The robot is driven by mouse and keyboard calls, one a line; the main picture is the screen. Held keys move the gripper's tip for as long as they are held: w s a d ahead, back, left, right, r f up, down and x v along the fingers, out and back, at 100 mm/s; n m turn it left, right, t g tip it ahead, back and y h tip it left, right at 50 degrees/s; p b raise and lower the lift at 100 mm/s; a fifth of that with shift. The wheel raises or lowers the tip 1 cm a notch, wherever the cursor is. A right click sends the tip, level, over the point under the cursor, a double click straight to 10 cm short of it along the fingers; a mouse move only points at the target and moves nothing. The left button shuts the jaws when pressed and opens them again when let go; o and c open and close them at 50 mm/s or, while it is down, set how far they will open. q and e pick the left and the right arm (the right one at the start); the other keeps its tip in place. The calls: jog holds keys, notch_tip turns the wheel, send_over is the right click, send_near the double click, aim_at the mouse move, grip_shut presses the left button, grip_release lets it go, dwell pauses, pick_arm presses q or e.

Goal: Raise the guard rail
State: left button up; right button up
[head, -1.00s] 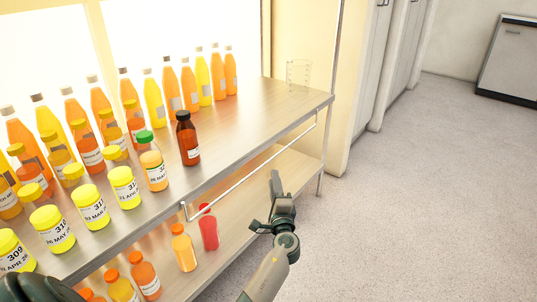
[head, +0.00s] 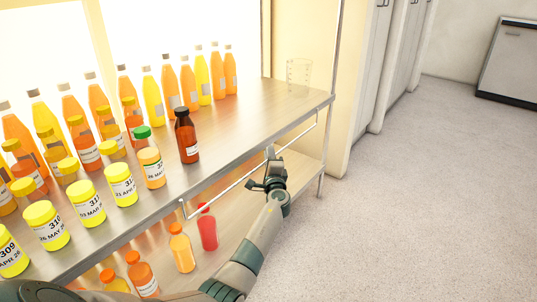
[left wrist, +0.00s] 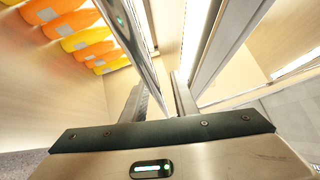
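The guard rail (head: 230,188) is a thin metal bar along the front of the upper shelf (head: 240,130). It sits low, just outside and below the shelf's front edge, with short bent ends. My left gripper (head: 270,153) is at the rail's right half, with its fingers up against it in the head view. In the left wrist view, the two dark fingers (left wrist: 158,98) stand apart, and a shiny metal bar or edge runs up between them. I cannot tell whether they touch the rail. My right gripper is out of view.
Several juice bottles stand on the upper shelf, with a brown bottle (head: 187,136) and a green-capped bottle (head: 150,158) near the front edge. A clear beaker (head: 299,72) stands at the right end. Bottles including a red one (head: 207,228) stand below. The floor to the right is clear.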

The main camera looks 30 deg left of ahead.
pick_arm(q)
jog(key=shift+c, duration=0.5)
grip_shut()
dwell(1.1)
